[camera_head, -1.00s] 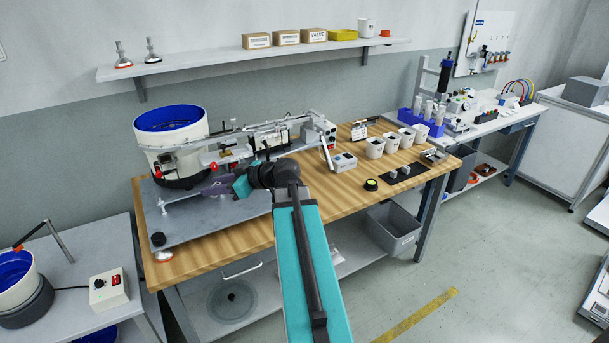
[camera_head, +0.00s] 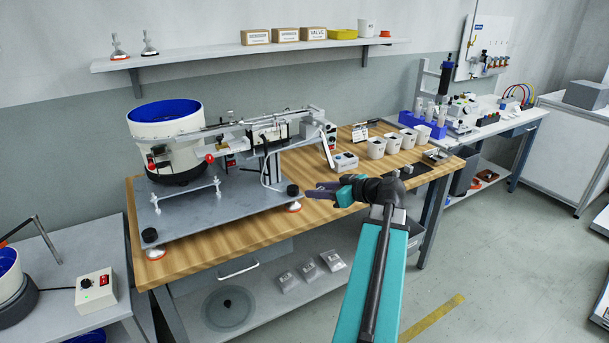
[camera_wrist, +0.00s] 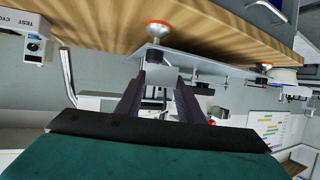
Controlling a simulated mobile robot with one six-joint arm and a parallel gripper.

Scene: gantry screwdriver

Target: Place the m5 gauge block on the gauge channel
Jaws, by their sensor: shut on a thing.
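My gripper (camera_head: 312,191) is in front of the workbench, by the front right corner of the grey base plate (camera_head: 215,212). In the wrist view its two dark fingers (camera_wrist: 160,80) point at the plate's corner foot. A pale grey patch shows between the fingertips; I take it as the m5 gauge block, but its outline blends with the plate behind. The feeder machine's long rail (camera_head: 235,127) runs right from the white bowl with blue inside (camera_head: 167,118). I cannot tell which part is the gauge channel. A low bar on two posts (camera_head: 187,196) stands on the plate.
A grey control box (camera_head: 345,161) and white cups (camera_head: 376,148) stand on the wooden bench (camera_head: 225,238). A black mat (camera_head: 425,168) with a small grey block (camera_head: 407,169) lies farther right. Orange-and-white feet (camera_head: 294,207) support the plate. The bench's front strip is clear.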

